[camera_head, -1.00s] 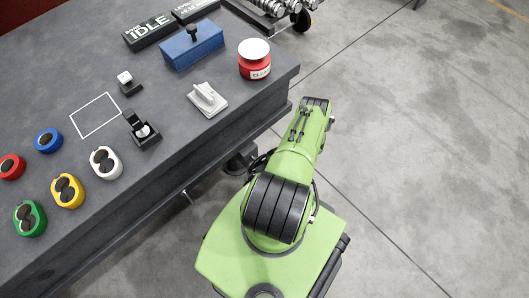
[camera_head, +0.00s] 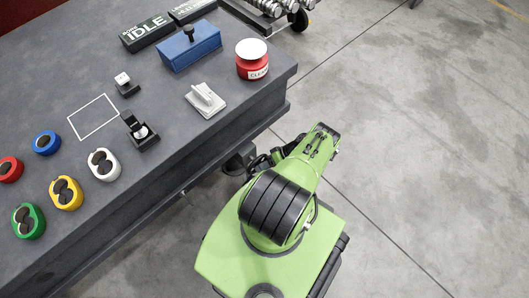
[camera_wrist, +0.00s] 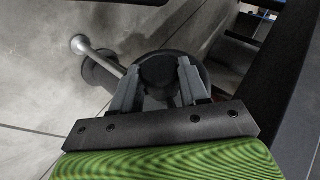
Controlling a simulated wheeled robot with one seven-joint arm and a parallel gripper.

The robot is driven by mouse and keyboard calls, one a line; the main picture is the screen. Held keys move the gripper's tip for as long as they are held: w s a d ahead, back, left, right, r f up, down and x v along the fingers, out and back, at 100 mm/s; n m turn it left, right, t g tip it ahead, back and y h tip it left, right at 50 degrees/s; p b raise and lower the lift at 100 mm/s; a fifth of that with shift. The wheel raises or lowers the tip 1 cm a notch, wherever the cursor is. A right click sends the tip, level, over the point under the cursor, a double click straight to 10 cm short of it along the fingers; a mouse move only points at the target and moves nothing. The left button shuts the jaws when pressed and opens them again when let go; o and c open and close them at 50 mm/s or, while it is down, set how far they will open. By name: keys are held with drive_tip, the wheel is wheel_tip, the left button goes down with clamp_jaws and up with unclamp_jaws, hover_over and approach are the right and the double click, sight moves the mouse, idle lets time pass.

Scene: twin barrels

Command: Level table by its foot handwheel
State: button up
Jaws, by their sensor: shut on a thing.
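The dark grey table (camera_head: 75,100) fills the left of the head view. Below its right edge shows a dark round foot part (camera_head: 238,162). In the wrist view, my gripper (camera_wrist: 160,66) has its two grey fingers on either side of a black knob on the dark round handwheel (camera_wrist: 203,74), and is shut on it. The wheel's lower part is hidden by the fingers and the gripper body. In the head view, my arm reaches down beside the table and the fingers cannot be made out clearly.
On the table are a blue block (camera_head: 191,48), a red-and-white button (camera_head: 252,60), a white piece (camera_head: 206,100), several coloured round pots and an IDLE display (camera_head: 147,33). A second display beside it is cut off. The floor (camera_head: 420,150) at right is clear.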

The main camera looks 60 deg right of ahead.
drive_tip(key=o, duration=0.8)
drive_tip(key=v, duration=1.5)
drive_tip(key=shift+s+d+r, duration=0.15)
drive_tip(key=shift+r, duration=0.1)
